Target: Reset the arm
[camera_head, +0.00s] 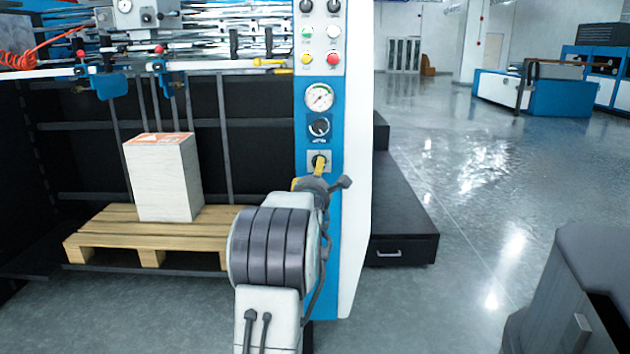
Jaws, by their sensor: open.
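My arm rises from the bottom middle, with a white lower link and a dark ribbed joint, and reaches forward to the machine's control panel. My gripper (321,179) is at the far end of the arm, small and partly hidden behind the joint. It is open, with one dark finger sticking out to the right. It is just below a yellow switch handle (319,164) on the blue and white control panel (320,70). I cannot tell whether it touches the handle. I see nothing held in it.
A paper stack (163,180) stands on a wooden pallet (110,232) at left, inside the machine. A black step (400,225) is right of the panel. A blue machine (560,97) stands far right. Shiny grey floor (480,240) is open between.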

